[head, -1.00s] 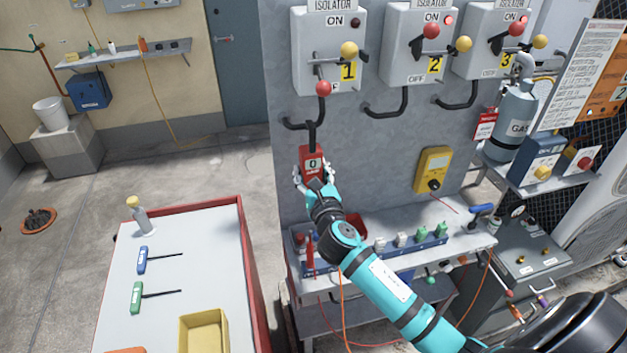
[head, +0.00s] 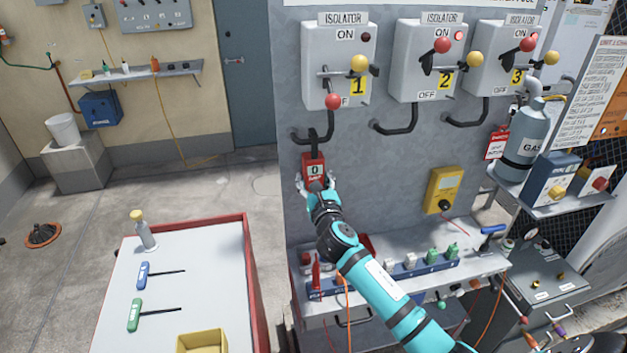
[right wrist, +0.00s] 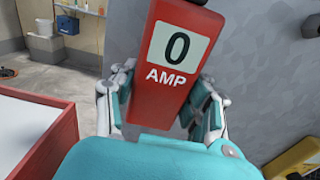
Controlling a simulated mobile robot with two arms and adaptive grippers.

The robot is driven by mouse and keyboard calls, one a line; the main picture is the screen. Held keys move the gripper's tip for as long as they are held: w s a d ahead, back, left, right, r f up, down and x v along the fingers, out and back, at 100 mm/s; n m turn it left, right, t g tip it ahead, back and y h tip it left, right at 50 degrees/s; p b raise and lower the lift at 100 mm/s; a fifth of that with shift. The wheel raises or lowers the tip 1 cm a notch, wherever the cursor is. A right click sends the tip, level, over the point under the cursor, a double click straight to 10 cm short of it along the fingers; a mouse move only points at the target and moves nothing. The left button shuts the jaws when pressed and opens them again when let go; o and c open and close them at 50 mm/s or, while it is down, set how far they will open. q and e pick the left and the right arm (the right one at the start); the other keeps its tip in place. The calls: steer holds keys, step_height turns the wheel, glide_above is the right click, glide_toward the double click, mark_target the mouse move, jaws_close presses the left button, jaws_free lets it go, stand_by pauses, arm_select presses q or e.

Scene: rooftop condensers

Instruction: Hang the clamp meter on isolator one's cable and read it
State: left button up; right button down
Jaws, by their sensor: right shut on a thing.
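The red clamp meter (head: 314,170) is upright in my right gripper (head: 317,184), in front of the grey panel. The gripper's fingers are shut on its two sides. In the right wrist view the meter (right wrist: 165,95) fills the upper middle and its display reads 0 AMP. Its dark jaw is at the black cable (head: 328,125) looping below isolator one (head: 338,85). I cannot tell whether the jaw is around the cable or only against it. Isolator one's red knob is down and its lamp is dark. My left gripper is not in view.
Isolator two (head: 412,85) and isolator three (head: 490,85) have red lamps lit. A yellow meter (head: 443,190) is on the panel to the right. A shelf (head: 470,262) with small items is below. A table (head: 110,310) with tools stands at the left.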

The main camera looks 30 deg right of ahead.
stand_by(0.3)
steer(key=c, duration=0.5)
jaws_free()
steer(key=shift+c, duration=0.2)
steer(key=shift+f, duration=0.15)
